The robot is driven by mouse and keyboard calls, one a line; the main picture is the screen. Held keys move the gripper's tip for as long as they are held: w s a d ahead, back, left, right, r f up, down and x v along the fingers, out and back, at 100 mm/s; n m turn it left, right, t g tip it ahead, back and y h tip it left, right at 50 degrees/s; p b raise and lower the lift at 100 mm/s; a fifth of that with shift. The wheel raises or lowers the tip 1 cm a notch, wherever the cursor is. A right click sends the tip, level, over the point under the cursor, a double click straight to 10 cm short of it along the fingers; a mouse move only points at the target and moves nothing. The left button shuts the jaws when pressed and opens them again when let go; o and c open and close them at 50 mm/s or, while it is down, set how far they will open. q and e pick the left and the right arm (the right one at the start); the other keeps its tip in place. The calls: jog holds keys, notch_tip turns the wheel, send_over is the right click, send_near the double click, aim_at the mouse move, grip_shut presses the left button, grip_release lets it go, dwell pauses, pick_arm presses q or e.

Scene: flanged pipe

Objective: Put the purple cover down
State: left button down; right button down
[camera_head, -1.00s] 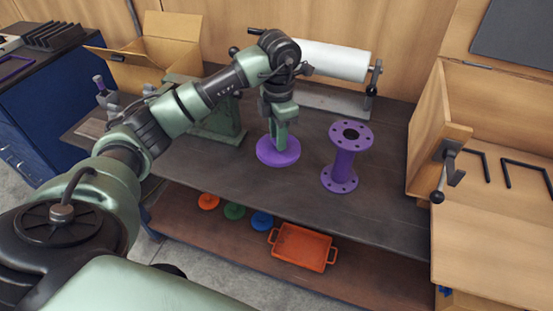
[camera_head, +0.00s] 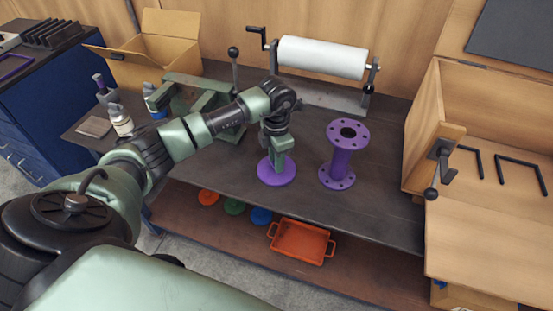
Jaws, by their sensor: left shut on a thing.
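The purple cover (camera_head: 277,174) is a flat round disc at the middle of the dark workbench. My left gripper (camera_head: 279,160) points down over it and is shut on it from above, its fingers hiding part of the disc. The cover looks level and at or very near the bench top; I cannot tell whether it touches. The purple flanged pipe (camera_head: 341,157) stands upright on the bench just to the right, apart from the cover, with an open bore on top. My right gripper is not in view.
A paper roll (camera_head: 322,58) stands at the back. A green vise-like tool (camera_head: 190,92) and a cardboard box (camera_head: 152,48) are at the back left. A wooden cabinet (camera_head: 424,128) bounds the right. An orange tray (camera_head: 301,243) and coloured discs (camera_head: 234,206) lie on the lower shelf.

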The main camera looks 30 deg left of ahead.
pick_arm(q)
jog(key=shift+f, duration=0.2)
jog(key=c, duration=1.2)
grip_release()
jog(key=shift+r, duration=0.1)
jog(key=shift+r, duration=0.1)
jog(key=shift+r, duration=0.2)
jog(key=shift+r+b, duration=1.65)
jog(key=shift+r, duration=4.2)
